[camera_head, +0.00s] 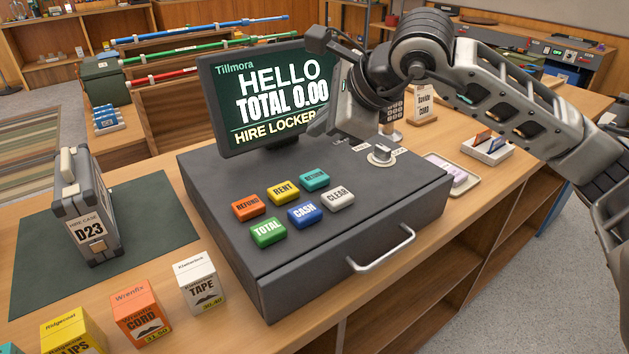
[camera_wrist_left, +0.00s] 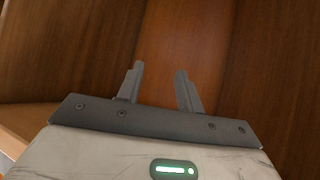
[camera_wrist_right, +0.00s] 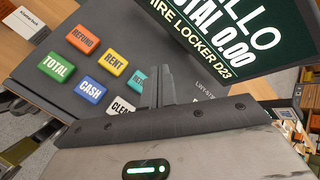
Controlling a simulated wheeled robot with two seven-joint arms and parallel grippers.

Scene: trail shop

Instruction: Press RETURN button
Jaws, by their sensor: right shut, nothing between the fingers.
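The teal button (camera_head: 314,180) is in the back row of the till's keys, right of the yellow RENT button (camera_head: 283,191); its small lettering is hard to read and looks like RETURN. In the right wrist view the teal button (camera_wrist_right: 137,79) is partly hidden by my fingers. My right gripper (camera_head: 315,131) is shut and empty, in front of the screen's lower right, above and behind the teal button and apart from it. It also shows in the right wrist view (camera_wrist_right: 160,68). My left gripper (camera_wrist_left: 159,69) is open and empty, facing brown wood panels.
Other keys are REFUND (camera_head: 248,208), TOTAL (camera_head: 268,231), CASH (camera_head: 304,215) and CLEAR (camera_head: 338,197). The screen (camera_head: 270,95) reads HELLO, TOTAL 0.00. A key switch (camera_head: 381,154) stands right of the keys. Boxes and a hire case (camera_head: 85,210) stand left.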

